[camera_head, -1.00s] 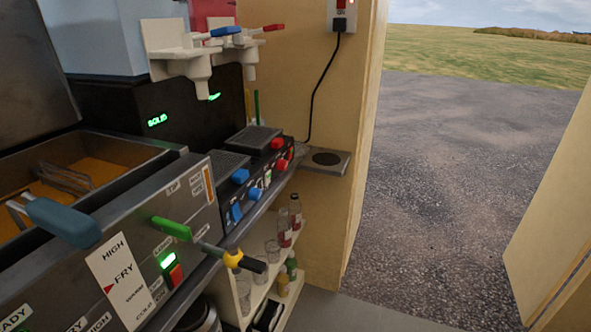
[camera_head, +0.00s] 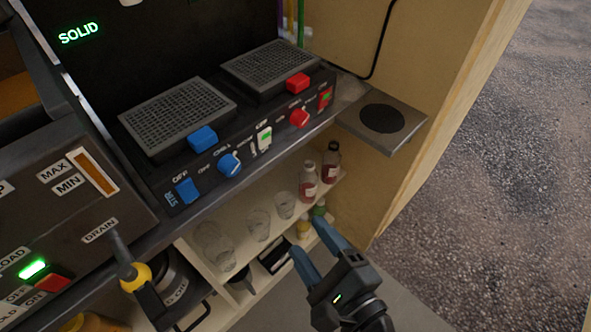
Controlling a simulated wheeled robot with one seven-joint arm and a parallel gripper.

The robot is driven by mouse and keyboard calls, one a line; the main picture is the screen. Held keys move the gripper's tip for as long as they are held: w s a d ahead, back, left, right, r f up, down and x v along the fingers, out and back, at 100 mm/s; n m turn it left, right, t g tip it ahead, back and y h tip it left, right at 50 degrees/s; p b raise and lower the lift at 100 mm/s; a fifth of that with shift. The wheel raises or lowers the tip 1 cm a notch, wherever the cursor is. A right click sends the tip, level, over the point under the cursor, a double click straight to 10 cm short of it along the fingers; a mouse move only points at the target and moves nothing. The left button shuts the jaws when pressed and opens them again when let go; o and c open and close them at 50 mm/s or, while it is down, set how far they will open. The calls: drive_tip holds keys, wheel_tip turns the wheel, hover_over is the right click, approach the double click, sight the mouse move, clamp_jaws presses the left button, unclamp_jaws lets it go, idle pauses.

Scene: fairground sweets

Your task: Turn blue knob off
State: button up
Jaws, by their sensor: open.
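The blue knob (camera_head: 229,165) is round with a white pointer mark. It sits on the front of a black drink machine (camera_head: 172,175), among small white labels I cannot fully read. A blue rocker switch (camera_head: 187,190) is to its lower left and a blue block (camera_head: 202,139) is just above it. My gripper (camera_head: 309,236) is open and empty, its two blue fingers pointing up and left. In the picture it is below and right of the knob, in front of the lower shelves and apart from the panel.
A red knob (camera_head: 299,118) and red block (camera_head: 298,83) sit on the same panel. Shelves below hold glasses (camera_head: 258,225) and bottles (camera_head: 308,182). The fryer's yellow-collared drain lever (camera_head: 135,276) juts out at lower left. A metal side shelf (camera_head: 384,118) is at right.

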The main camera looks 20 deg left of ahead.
sight(233, 170)
drive_tip(key=w+a+r+g+y, duration=0.1)
drive_tip(key=a, duration=0.4)
drive_tip(key=w+a+r+g+y, duration=0.1)
drive_tip(key=w+a+r, duration=0.1)
drive_tip(key=a, duration=0.3)
drive_tip(key=w+a+r+g+y, duration=0.1)
drive_tip(key=a+r, duration=0.1)
drive_tip(key=a, duration=0.3)
drive_tip(key=shift+w+m+y, duration=0.3)
drive_tip(key=shift+w+m, duration=0.05)
drive_tip(key=shift+m, duration=0.05)
drive_tip(key=shift+c, duration=0.3)
drive_tip(key=c, duration=1)
drive_tip(key=shift+o, duration=0.2)
